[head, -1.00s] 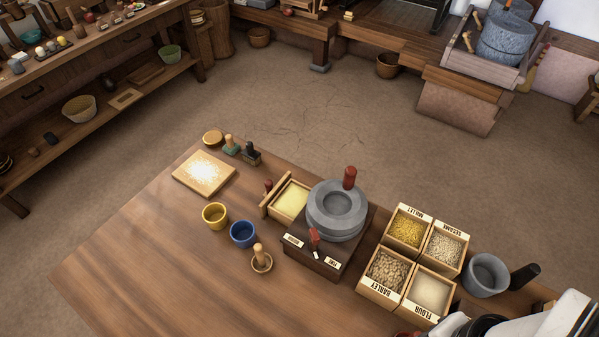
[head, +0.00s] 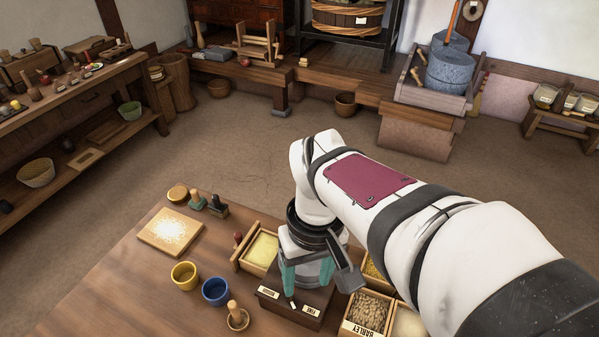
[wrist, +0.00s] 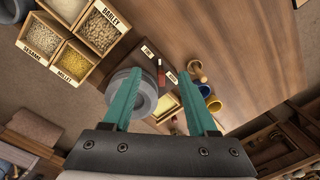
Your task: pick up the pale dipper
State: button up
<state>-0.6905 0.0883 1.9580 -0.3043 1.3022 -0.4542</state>
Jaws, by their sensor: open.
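A pale wooden piece with an upright handle in a small round cup, which looks like the pale dipper (head: 237,318), stands on the table in front of the blue cup. In the wrist view the pale dipper (wrist: 195,70) lies right of the fingertips, apart from them. My gripper (head: 308,287) is over the stone quern, with its teal fingers pointing down. In the wrist view my gripper (wrist: 160,74) is open, with nothing between its fingers. My arm and gripper hide most of the quern in the head view.
The yellow cup (head: 184,275) and blue cup (head: 216,291) stand close behind the dipper. The quern's stone (wrist: 146,104) and its drawer (head: 262,250) are beside my gripper. Grain boxes, including barley (head: 368,312), stand to the right. The table's left front is bare.

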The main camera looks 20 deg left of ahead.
aim_at(235, 311)
jog(key=s+a+f+n, duration=0.2)
jog(key=a+n, duration=0.2)
jog(key=a, duration=0.3)
jog(key=s+a+f+n, duration=0.1)
jog(key=a+f+n, duration=0.2)
jog(key=a, duration=0.4)
jog(key=f, duration=1.4)
jog(key=shift+s+a+f, duration=0.15)
jog(key=shift+s+f, duration=0.15)
jog(key=shift+s, duration=0.1)
grip_shut()
